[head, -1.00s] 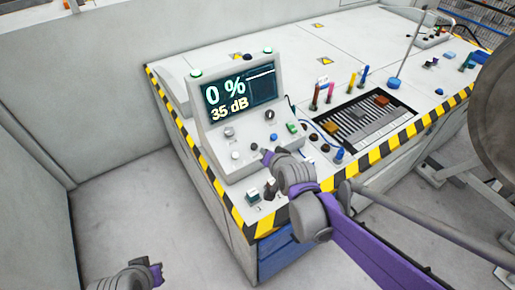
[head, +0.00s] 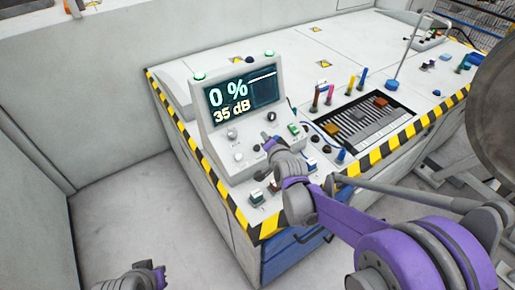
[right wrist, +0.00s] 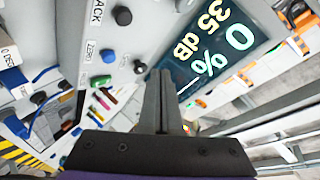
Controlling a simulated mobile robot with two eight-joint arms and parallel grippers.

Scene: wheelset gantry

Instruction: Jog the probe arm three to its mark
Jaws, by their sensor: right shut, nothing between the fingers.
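The grey console box (head: 212,158) has a screen (head: 240,95) reading "0 %" and "35 dB". The screen also shows in the right wrist view (right wrist: 212,45). Knobs and small switches sit on its front, among them a green button (right wrist: 101,82) and a black knob (right wrist: 140,66). My right gripper (head: 266,139) is shut and empty, its tips close to the console front. Contact cannot be told. Its shut fingers stand upright in the right wrist view (right wrist: 160,100). My left gripper (head: 150,275) is at the bottom left edge, its jaws unclear. I cannot identify probe arm three or its mark.
Several rocker switches (head: 256,196) line the bench's front edge, partly behind my right arm. A dark slatted panel (head: 350,130) with coloured blocks and upright coloured handles (head: 351,84) lies to the right. A large grey wheel (head: 495,110) stands at the far right.

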